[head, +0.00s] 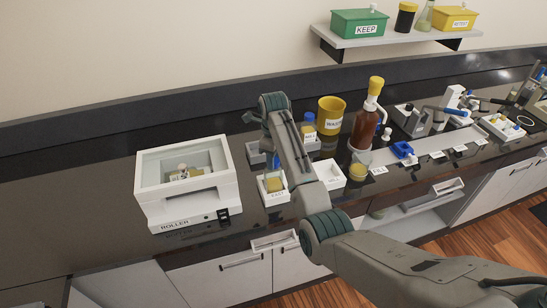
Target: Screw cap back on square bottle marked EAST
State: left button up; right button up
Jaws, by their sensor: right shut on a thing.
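A square bottle (271,184) with amber liquid stands upright in a small white holder (276,199) whose front label looks like EAST. My right arm comes in from the lower right and reaches over the bottle. My right gripper (274,153) is pointed down just above the bottle's top, partly hidden by my own arm. It is shut on a small blue cap (276,161). I cannot tell whether the cap touches the bottle's neck. My left gripper is not in view.
A white ROLLER box (185,217) stands close on the left. Behind the arm are a blue-capped bottle (308,128) in a white holder and a yellow WASTE tub (332,117). A brown pump bottle (365,124) and an empty white tray (329,174) are on the right.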

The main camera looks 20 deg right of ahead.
jog(key=shift+m, duration=0.5)
jog(key=o, duration=1.2)
jog(key=shift+c, duration=0.2)
